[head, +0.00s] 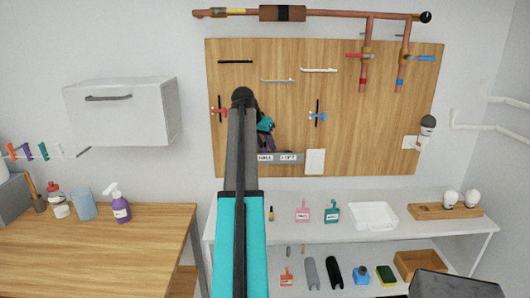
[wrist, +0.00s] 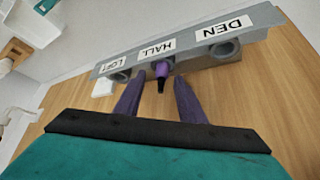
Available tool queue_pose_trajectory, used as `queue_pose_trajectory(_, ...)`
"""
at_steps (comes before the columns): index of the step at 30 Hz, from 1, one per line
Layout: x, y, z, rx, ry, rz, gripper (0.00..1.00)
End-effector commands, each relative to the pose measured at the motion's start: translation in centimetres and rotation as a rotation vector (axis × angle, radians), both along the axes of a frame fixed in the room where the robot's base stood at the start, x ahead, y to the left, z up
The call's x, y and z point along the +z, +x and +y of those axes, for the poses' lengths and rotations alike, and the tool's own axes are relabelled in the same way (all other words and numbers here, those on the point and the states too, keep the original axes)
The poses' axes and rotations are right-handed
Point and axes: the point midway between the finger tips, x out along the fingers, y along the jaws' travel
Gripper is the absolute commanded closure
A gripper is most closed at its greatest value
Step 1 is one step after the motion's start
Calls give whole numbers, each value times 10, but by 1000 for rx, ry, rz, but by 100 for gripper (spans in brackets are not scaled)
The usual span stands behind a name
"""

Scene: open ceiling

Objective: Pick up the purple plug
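In the wrist view a purple plug (wrist: 161,70) with a dark tip sticks out of the grey socket box (wrist: 195,58) at the label HALL. My gripper (wrist: 158,92) is open, its two purple fingers apart. The plug shows between and just beyond the fingertips, and I cannot tell whether they touch it. In the head view my gripper (head: 266,143) is at the left part of the grey box (head: 298,158), and my arm hides the plug there.
The box is on a wooden pegboard (head: 385,120) with small handles and a blue valve (head: 317,116). A white card (head: 315,161) hangs by the box. Below, a white shelf (head: 345,217) holds bottles and a tray (head: 373,215). A wooden counter (head: 100,250) is at left.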

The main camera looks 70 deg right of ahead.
Motion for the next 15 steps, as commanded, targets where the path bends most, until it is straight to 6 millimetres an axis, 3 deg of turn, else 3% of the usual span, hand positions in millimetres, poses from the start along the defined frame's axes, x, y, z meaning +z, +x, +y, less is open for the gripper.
queue_pose_trajectory(11,0,1,0,1,0,0,64)
queue_pose_trajectory(15,0,1,0,1,0,0,84)
